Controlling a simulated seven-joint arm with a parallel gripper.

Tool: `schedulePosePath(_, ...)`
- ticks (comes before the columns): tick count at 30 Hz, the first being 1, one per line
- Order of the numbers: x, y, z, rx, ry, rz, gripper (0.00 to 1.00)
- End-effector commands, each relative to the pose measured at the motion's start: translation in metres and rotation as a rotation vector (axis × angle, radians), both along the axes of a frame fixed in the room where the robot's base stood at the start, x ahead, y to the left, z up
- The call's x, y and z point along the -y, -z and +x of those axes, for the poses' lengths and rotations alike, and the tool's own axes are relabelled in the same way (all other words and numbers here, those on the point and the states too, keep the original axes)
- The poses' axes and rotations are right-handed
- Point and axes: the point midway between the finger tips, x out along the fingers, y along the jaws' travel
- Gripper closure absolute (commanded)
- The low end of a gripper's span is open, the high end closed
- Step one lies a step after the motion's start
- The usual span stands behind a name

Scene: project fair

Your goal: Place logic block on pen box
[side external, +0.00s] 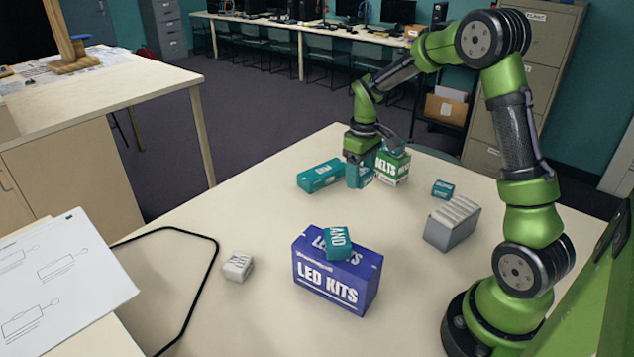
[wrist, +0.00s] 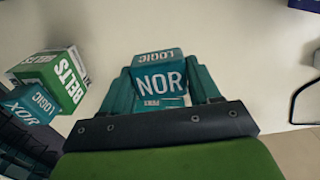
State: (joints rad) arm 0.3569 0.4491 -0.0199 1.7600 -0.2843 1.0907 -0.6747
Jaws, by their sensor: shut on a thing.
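My gripper (side external: 358,172) is shut on a teal logic block marked NOR (wrist: 159,82), which sits between its two teal fingers in the wrist view. The teal pen box (side external: 321,175) lies on the table just left of the gripper in the side view. In the wrist view, a strip of teal with small, partly hidden lettering shows just below the NOR face; it may be the pen box. The side view does not show clearly whether the block touches the box or the table.
A green and white BELTS box (side external: 392,168) stands close right of the gripper, with an XOR block (wrist: 32,103) at it. A purple LED KITS box (side external: 335,280) carries an AND block (side external: 338,243). A grey box (side external: 453,222), small teal block (side external: 443,189) and white block (side external: 237,266) stand apart.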

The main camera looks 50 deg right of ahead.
Motion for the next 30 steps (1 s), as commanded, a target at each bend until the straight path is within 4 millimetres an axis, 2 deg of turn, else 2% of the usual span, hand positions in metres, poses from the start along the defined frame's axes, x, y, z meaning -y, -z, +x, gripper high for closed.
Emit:
schedulePosePath(6,-0.009,-0.005,-0.021,0.001,-0.001,0.000,0.74)
schedulePosePath(10,-0.007,-0.004,-0.017,0.000,-0.001,0.001,0.74)
schedulePosePath(21,0.024,0.005,0.060,0.000,0.000,0.000,0.74)
schedulePosePath(30,0.043,0.010,0.110,0.000,0.000,0.001,0.74)
